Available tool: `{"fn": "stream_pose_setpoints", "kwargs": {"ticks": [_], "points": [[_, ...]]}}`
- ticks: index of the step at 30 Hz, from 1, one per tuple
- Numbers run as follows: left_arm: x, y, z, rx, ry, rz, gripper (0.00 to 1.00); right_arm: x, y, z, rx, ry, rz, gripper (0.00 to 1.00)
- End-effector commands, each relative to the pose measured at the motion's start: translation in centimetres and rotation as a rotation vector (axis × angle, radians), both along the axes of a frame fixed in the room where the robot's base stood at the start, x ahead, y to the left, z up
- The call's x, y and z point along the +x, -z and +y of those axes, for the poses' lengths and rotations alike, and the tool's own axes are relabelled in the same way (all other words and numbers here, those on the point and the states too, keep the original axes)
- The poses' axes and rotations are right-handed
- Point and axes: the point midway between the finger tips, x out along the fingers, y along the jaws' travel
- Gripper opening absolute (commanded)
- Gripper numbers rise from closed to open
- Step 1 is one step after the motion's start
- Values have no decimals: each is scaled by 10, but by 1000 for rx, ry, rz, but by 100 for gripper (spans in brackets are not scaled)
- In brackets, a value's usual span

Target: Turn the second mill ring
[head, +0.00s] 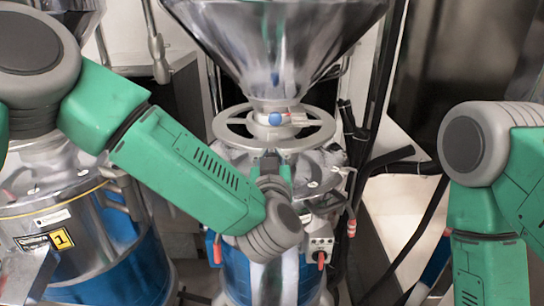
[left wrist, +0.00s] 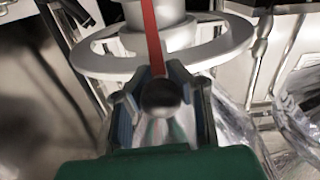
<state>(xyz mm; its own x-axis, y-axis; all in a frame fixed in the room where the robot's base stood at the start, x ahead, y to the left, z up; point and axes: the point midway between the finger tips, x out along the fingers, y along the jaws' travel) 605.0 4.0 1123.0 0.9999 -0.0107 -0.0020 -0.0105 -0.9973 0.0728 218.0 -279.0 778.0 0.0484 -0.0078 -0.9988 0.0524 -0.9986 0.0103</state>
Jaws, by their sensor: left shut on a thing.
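The pale grey mill ring (head: 222,128), a spoked wheel, sits level on the middle mill below the steel hopper (head: 275,55). It also shows in the left wrist view (left wrist: 100,65). My left gripper (head: 271,165) is just below the front of the ring. In the left wrist view its fingers (left wrist: 160,90) are shut on a dark round knob (left wrist: 160,96). A red strip (left wrist: 152,35) runs up from the knob in front of the ring; how they join is hidden. A blue ball (head: 274,119) shows at the hub. My right gripper is out of frame.
Another mill marked "1" (head: 62,240) stands at the left. Dark hoses (head: 390,158) run beside the middle mill on the right. A small grey box with a red switch (head: 320,245) sits low on its front. Crinkled clear plastic (left wrist: 235,125) shows in the left wrist view.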

Motion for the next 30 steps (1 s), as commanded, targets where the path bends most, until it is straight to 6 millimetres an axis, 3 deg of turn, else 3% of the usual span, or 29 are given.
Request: {"fn": "stream_pose_setpoints", "kwargs": {"ticks": [8,19,30], "points": [[2,0,9,7,24,-3,0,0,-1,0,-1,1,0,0],[8,0,54,3,258,-3,0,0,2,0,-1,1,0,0],[24,1,88,3,239,-4,0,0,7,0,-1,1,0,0]]}}
